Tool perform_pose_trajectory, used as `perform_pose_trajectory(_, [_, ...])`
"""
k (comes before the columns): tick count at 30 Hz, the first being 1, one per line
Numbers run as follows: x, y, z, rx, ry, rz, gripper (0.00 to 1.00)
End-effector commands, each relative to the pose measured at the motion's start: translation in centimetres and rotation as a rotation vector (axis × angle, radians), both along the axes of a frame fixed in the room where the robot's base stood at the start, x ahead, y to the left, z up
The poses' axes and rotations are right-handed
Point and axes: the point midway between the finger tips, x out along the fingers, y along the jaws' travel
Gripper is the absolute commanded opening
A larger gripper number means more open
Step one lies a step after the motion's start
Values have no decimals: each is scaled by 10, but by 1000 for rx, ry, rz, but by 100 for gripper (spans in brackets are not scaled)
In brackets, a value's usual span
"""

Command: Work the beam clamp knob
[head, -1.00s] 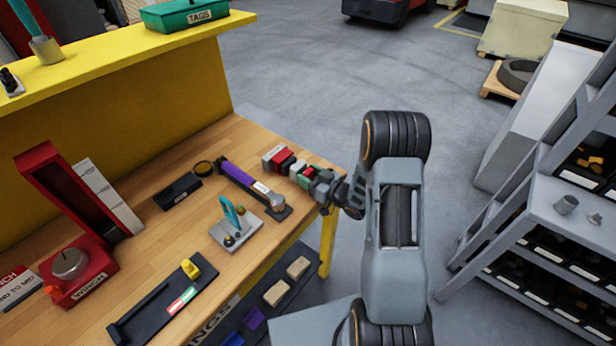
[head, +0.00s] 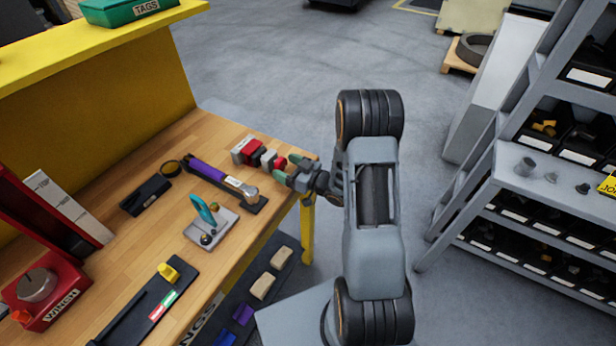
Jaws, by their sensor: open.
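The beam clamp, which I take to be the small red and grey assembly (head: 251,151), sits at the far right end of the wooden bench. My gripper (head: 286,168) is open, with greenish fingertips just right of the knob. One finger is on the far side and one on the near side. I cannot tell whether they touch or overlap the knob. Fine details of the clamp are too small to make out.
A purple-handled tool (head: 207,172) on a dark base and a grey plate with a teal lever (head: 205,212) are close by on the bench. A red winch (head: 40,290) stands at left. Grey shelving (head: 520,190) rises at right. Open floor lies beyond the bench.

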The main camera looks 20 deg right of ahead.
Motion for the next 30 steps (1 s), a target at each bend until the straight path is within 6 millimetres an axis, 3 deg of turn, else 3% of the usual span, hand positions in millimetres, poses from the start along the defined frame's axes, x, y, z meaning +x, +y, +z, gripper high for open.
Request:
perform_pose_trajectory(9, [-54, -40, -1, 0, -1, -7, 79])
perform_pose_trajectory(15, [-78, -57, -1, -1, 0, -4, 79])
perform_pose_trajectory(21, [-90, -65, 0, 0, 0, -1, 79])
perform_pose_trajectory(30, [-93, -66, 0, 0, 0, 1, 79])
